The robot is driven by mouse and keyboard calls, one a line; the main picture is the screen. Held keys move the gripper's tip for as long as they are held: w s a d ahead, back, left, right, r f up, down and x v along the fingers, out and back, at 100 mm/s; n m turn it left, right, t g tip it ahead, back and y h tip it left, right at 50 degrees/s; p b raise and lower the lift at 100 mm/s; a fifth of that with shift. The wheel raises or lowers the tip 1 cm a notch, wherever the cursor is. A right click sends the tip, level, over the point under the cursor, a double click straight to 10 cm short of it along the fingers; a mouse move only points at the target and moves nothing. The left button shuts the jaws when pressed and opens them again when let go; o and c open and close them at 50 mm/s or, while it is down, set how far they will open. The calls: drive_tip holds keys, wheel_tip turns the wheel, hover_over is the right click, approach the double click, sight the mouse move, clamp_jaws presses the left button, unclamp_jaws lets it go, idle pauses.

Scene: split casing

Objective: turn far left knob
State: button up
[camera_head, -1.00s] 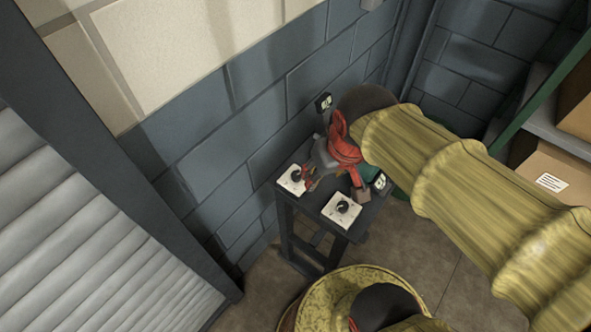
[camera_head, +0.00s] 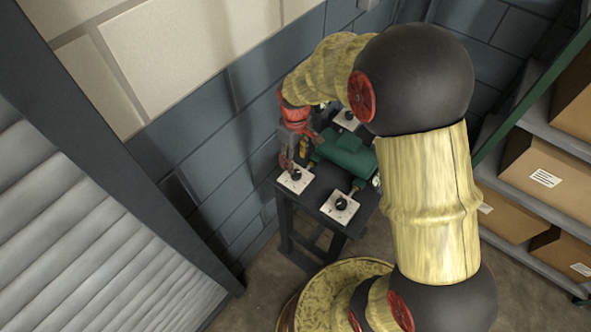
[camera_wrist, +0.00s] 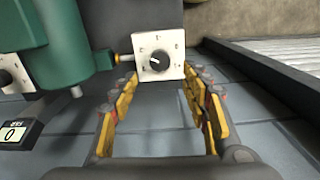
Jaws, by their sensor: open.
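A white square plate with a black round knob (camera_head: 296,176) sits at the left corner of the dark table in the head view. In the wrist view this knob (camera_wrist: 159,62) lies just beyond and between my fingertips. My gripper (camera_head: 295,158) is open, over the left end of the table, with its fingers pointing down toward that plate. In the wrist view my gripper (camera_wrist: 160,84) has a finger on each side and nothing between them. I cannot tell whether a finger touches the plate. A green machine (camera_head: 343,153) stands beside it, joined by a brass fitting.
A second knob plate (camera_head: 341,206) is at the table's front, and a third (camera_head: 347,119) is at the back. A block wall (camera_head: 215,150) runs close behind my gripper. A display (camera_wrist: 15,132) reads 0. A shelf with boxes (camera_head: 545,175) stands right.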

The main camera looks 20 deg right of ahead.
sight(296, 173)
wheel_tip(296, 173, down, 7)
drive_tip(key=shift+f+b, duration=0.1)
drive_tip(key=shift+b, duration=0.4)
drive_tip(key=shift+c, duration=0.4)
drive_tip(key=c, duration=1.1)
drive_tip(key=shift+m, duration=0.4)
drive_tip(key=m+p, duration=0.1)
drive_tip(key=m, duration=0.4)
drive_tip(key=shift+p, duration=0.35)
drive_tip(key=m+p, duration=0.1)
drive_tip(key=m, duration=0.5)
drive_tip(key=shift+d, duration=0.1)
